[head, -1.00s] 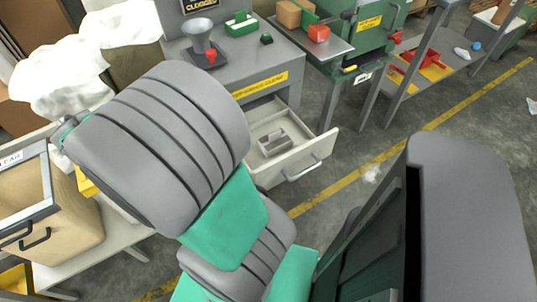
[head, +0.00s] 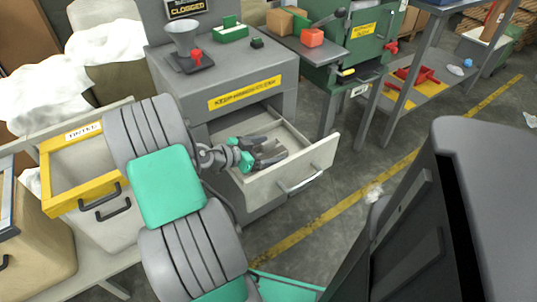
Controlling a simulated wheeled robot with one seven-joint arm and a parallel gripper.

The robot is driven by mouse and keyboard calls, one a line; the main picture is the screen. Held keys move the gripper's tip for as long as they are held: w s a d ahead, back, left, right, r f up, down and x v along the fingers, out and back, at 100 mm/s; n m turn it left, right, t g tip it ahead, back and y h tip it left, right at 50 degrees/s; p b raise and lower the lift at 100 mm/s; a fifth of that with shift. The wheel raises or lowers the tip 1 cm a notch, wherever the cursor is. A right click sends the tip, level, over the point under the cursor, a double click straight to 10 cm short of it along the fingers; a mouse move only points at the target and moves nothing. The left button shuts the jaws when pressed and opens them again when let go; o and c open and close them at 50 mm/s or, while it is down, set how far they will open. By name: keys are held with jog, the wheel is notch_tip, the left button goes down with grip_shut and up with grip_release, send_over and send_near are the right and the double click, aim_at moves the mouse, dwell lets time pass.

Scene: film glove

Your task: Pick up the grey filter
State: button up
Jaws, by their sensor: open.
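My gripper (head: 272,151) is open and reaches into the pulled-out drawer (head: 314,164) of the grey cabinet (head: 223,95). Its dark fingers lie over the spot where a grey object lay in the drawer in the earlier view. That grey object, which may be the grey filter, is largely or wholly hidden by the fingers now. I cannot tell whether the fingers touch it or are around it.
A grey funnel (head: 183,40) and a green box (head: 231,31) stand on the cabinet. A green machine (head: 362,45) stands to the right. A yellow-rimmed bin (head: 60,202) is at left.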

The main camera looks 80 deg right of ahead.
jog(key=c, duration=1.5)
jog(key=shift+r, duration=0.1)
jog(key=shift+c, duration=0.2)
